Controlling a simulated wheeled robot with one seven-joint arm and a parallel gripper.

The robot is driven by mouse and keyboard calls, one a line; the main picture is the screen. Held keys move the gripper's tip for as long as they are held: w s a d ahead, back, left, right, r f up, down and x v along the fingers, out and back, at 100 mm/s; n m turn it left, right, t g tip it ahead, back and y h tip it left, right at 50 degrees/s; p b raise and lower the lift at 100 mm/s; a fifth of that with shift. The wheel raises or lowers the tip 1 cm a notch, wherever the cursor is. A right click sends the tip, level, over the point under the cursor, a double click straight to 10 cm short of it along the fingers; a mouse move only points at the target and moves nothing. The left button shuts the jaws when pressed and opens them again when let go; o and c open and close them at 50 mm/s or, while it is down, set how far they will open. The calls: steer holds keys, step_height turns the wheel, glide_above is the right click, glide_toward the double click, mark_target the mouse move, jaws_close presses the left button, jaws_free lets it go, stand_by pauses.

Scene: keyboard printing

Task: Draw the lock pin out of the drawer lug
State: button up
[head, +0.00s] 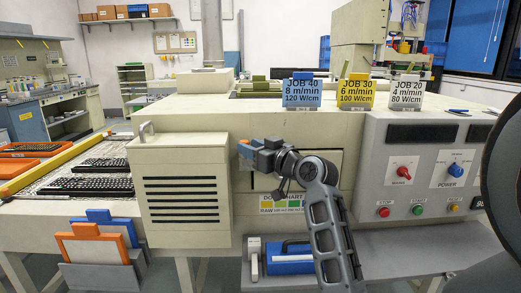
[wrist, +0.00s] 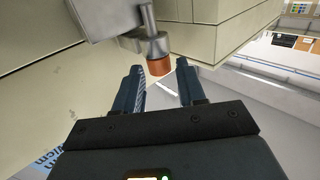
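The lock pin shows in the wrist view as a grey metal piece with an orange collar (wrist: 158,67). It comes down from a grey metal block, apparently the drawer lug (wrist: 103,18). My gripper (wrist: 160,72) is open, with one dark blue finger on each side of the orange end and a visible gap to both. In the head view my gripper (head: 246,151) is at the upper left of the drawer front (head: 328,158). A small orange patch shows by its fingertips. The lug and the rest of the pin are hidden there by my gripper and wrist.
A vented cream cabinet (head: 182,190) stands just left of my gripper. A control panel (head: 425,178) with knobs and buttons is to the right. Below, a grey shelf (head: 420,245) holds a blue item with a black handle (head: 290,258). Job cards (head: 302,92) stand on the machine top.

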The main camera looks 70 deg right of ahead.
mark_target(244, 141)
steer(key=shift+x, duration=1.8)
steer(key=shift+c, duration=0.3)
jaws_close()
steer(key=shift+p, duration=0.3)
steer(key=shift+r+p, duration=2.25)
steer(key=shift+r, duration=1)
steer(key=shift+r, duration=0.1)
steer(key=shift+r+p, duration=1.45)
steer(key=shift+r, duration=0.45)
